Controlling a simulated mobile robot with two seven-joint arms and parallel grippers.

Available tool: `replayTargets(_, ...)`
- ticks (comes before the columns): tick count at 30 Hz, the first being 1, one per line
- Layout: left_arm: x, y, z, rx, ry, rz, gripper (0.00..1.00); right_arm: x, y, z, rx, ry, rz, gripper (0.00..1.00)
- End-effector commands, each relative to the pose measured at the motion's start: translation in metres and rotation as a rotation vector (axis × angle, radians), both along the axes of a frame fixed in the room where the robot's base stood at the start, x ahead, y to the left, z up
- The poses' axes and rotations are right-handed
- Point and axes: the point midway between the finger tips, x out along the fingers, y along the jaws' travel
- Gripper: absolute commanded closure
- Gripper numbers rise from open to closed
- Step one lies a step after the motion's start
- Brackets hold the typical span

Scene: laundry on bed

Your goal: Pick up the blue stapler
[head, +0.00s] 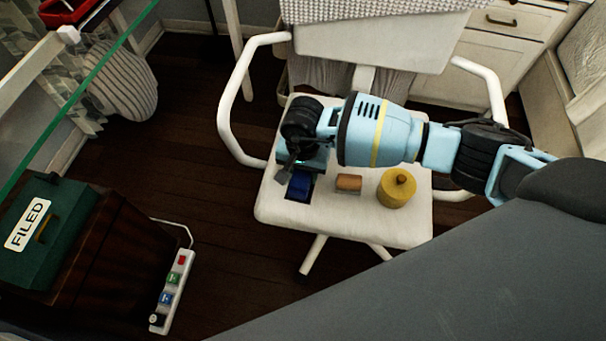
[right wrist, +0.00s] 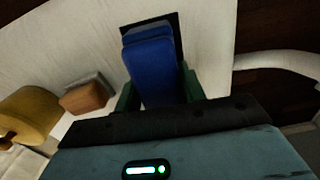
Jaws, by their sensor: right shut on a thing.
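The blue stapler (head: 300,185) lies on the seat of a white chair (head: 350,220), near the seat's left side, partly hidden under my right gripper. In the right wrist view the blue stapler (right wrist: 155,65) points away from the camera, with a dark base showing around its far end. My right gripper (head: 290,168) reaches down over the seat from the right. Its two green fingers (right wrist: 160,90) stand on either side of the stapler's near part and are shut on it. My left gripper is in neither view.
A brown block (head: 348,183) and a yellow round container with a knob (head: 397,188) sit right of the stapler on the seat. White armrests (head: 228,110) flank the chair. A green box marked FILED (head: 40,230) and a power strip (head: 172,290) are at the lower left.

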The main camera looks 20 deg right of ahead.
Motion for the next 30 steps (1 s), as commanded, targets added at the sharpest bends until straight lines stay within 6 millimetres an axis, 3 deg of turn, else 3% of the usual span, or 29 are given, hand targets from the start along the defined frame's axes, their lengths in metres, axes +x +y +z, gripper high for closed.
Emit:
replayTargets(8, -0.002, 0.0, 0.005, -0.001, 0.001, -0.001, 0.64, 0.002, 0.001, 0.02, 0.004, -0.007, 0.001, 1.0)
replayTargets(21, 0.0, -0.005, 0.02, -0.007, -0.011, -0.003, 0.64, 0.002, 0.0, 0.087, 0.002, -0.008, 0.001, 1.0)
replayTargets(30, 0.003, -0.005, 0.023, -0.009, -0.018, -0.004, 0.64, 0.002, 0.0, 0.103, 0.002, -0.004, 0.0, 1.0)
